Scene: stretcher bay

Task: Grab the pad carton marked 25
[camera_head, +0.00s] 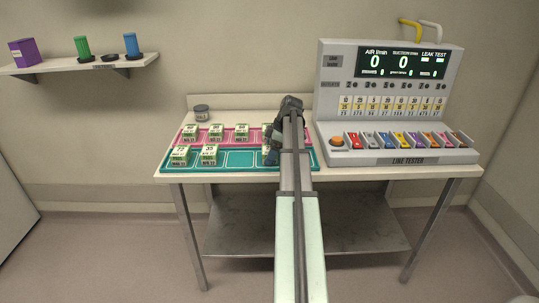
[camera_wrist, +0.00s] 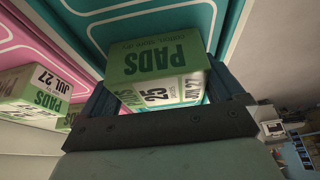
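The green and white pad carton marked 25 (camera_wrist: 158,92) lies between the two fingers of my gripper (camera_wrist: 160,100) in the wrist view. The word PADS shows on its green face. A finger stands close along each side, with little or no gap; I cannot tell if they press on it. In the head view my gripper (camera_head: 271,147) is at the right part of the teal mat (camera_head: 240,159), and my arm hides most of this carton (camera_head: 265,149).
Two cartons (camera_head: 180,155) (camera_head: 209,155) stand on the teal mat at left. Several more (camera_head: 215,132) stand on the pink mat (camera_head: 201,140) behind. A grey jar (camera_head: 202,113) is at the back left. The line tester (camera_head: 400,157) fills the table's right side.

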